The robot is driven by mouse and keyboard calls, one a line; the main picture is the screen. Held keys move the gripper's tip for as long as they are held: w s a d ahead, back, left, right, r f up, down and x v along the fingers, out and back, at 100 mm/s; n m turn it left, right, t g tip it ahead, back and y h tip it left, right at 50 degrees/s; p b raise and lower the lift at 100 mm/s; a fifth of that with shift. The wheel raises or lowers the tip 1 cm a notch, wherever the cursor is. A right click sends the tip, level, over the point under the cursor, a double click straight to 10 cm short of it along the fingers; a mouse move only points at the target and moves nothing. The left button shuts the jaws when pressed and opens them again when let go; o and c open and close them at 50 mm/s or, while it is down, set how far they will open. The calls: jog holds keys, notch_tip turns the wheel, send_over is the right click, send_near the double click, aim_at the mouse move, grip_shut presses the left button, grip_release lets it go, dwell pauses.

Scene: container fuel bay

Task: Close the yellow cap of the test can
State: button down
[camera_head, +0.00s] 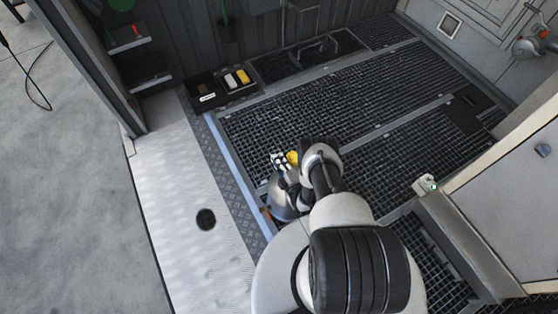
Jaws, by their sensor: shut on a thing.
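The test can (283,207) is a rounded silver-grey vessel on the dark grating, partly hidden by my arm. My gripper (286,172) is at the can's top, close to the cap. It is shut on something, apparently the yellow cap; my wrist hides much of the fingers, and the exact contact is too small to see. I cannot tell how far the cap is closed.
A dark tray (207,95) with white and yellow items stands at the back wall. A metal ledge (165,190) with a round dark hole runs along the left. A grey cabinet (515,185) stands at the right. The grating (350,105) beyond my gripper is clear.

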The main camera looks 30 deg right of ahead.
jog(key=shift+d, duration=0.2)
jog(key=c, duration=2)
grip_release()
jog(key=shift+f, duration=0.1)
jog(key=o, duration=0.3)
jog(key=shift+a, duration=0.1)
jog(key=s, duration=0.3)
jog(key=s+r, duration=0.1)
jog(key=s, duration=0.3)
jog(key=shift+s+a+r, duration=0.2)
jog(key=shift+s, duration=0.1)
